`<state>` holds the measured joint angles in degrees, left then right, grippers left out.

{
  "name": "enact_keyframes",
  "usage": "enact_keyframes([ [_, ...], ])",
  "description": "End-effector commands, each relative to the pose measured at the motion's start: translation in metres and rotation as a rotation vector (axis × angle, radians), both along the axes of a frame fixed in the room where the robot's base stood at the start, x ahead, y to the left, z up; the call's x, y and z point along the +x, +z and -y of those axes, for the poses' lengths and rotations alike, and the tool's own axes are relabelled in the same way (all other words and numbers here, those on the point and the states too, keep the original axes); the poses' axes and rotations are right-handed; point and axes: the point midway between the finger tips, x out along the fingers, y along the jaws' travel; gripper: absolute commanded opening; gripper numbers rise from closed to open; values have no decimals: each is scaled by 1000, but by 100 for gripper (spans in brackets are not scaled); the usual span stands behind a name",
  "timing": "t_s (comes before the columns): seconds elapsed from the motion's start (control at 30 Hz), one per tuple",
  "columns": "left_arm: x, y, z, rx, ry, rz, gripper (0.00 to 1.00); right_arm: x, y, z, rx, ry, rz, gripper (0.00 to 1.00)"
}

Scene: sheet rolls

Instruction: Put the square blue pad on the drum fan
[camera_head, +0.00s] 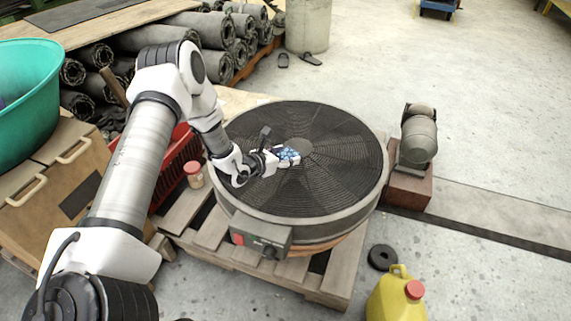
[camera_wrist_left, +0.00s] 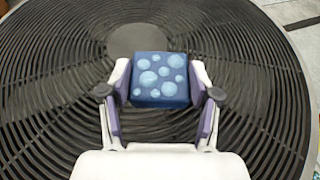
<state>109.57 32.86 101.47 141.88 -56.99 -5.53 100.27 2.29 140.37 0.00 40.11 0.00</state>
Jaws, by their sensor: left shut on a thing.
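The square blue pad (camera_wrist_left: 160,80) has pale round spots and sits between the fingers of my left gripper (camera_wrist_left: 160,95). In the head view the pad (camera_head: 286,155) is over the drum fan's grille, just left of its hub. My left gripper (camera_head: 278,158) is shut on the pad. The drum fan (camera_head: 340,165) is a wide black round grille lying flat on a wooden pallet; it also fills the left wrist view (camera_wrist_left: 50,100). I cannot tell whether the pad touches the grille. My right gripper is not in view.
A jar with a red lid (camera_head: 193,174) and a red crate (camera_head: 180,150) stand left of the fan. A motor (camera_head: 418,135) stands to its right. A yellow jug (camera_head: 397,297) and a black ring (camera_head: 382,257) are in front. Rolls (camera_head: 210,30) lie behind.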

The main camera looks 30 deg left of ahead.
Motion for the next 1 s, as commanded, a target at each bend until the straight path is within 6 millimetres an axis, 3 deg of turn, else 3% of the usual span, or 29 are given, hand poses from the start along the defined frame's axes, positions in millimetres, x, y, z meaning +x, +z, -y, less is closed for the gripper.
enact_keyframes([
  [0.13, -1, -28, 1, 0, -2, -2, 24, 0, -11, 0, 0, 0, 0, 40],
  [0.47, -1, -32, 1, 0, -1, 0, 24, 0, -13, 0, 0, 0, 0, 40],
  [0.5, -1, -32, 1, 0, -1, 0, 65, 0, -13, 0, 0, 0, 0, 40],
  [0.57, -1, -31, 1, 0, -1, 0, 86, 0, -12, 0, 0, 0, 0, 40],
  [1.0, -5, -24, 0, -3, 1, -1, 87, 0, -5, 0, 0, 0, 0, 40],
])
